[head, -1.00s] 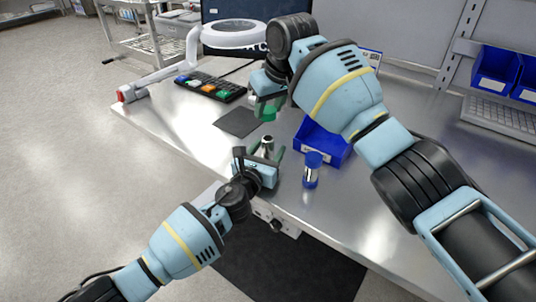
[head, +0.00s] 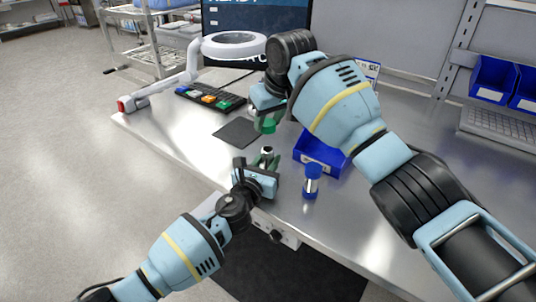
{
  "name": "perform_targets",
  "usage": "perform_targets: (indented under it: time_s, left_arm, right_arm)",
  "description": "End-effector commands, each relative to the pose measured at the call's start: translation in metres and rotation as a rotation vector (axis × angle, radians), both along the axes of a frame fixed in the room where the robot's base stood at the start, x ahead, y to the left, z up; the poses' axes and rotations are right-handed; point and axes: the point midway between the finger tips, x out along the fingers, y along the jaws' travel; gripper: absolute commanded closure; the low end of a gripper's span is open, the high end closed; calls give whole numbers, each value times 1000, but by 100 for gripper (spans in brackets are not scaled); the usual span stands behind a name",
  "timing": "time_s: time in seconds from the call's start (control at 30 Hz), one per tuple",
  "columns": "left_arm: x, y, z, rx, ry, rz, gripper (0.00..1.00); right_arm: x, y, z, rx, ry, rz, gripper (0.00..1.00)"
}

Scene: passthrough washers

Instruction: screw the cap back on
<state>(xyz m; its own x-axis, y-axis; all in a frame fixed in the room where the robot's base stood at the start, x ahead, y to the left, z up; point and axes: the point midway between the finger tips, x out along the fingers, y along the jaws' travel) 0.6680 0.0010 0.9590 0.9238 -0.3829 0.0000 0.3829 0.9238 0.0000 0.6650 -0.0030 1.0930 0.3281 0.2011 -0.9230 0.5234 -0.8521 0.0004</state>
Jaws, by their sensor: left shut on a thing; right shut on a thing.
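My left gripper (head: 266,166) is shut on a silver bottle (head: 267,152) near the front edge of the bench. The bottle looks upright, with its open neck up; its lower part is hidden by the gripper. My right gripper (head: 266,112) is shut on a green cap (head: 266,127). The cap is above the bottle's neck, with a small gap between them in the picture. The cap's exact tilt is too small to tell.
A dark mat (head: 237,132), a tray of coloured parts (head: 210,97) and a ring lamp (head: 233,45) are farther back.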

Motion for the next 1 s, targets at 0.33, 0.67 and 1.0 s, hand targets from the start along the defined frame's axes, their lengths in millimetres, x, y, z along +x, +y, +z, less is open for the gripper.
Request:
perform_targets:
  time_s: [0.33, 0.67, 1.0]
  left_arm:
    - [0, 0, 0, 0, 0, 0, 100]
    - [0, 0, 0, 0, 0, 0, 100]
    - [0, 0, 0, 0, 0, 0, 100]
  right_arm:
    - [-1, -1, -42, 0, 2, -1, 83]
    - [-1, -1, -44, 0, 0, -1, 83]
    - [-1, -1, -48, 1, 2, -1, 83]
